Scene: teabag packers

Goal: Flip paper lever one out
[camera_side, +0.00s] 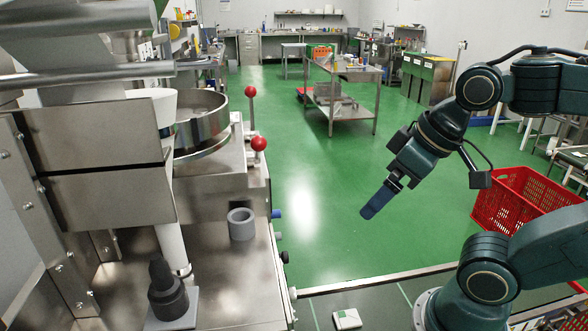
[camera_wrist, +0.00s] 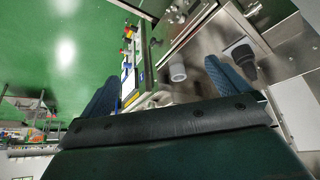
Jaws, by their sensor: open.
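Two levers with red ball knobs stand on the right side of the steel machine (camera_side: 225,200) in the side view. The far lever (camera_side: 252,112) stands upright on a thin rod. The near red knob (camera_side: 259,143) sits lower, and its rod is mostly hidden. I cannot tell which one is paper lever one. My gripper (camera_side: 374,203) hangs over the green floor, right of the machine and well apart from both knobs. In the wrist view its two blue fingers (camera_wrist: 164,68) are spread wide with nothing held between them.
A grey ring (camera_side: 241,224) and a dark knob-shaped part (camera_side: 167,291) stand on the machine's steel top. A red crate (camera_side: 520,200) stands at the right. A small white box (camera_side: 347,319) lies low in front. The space between my gripper and the machine is clear.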

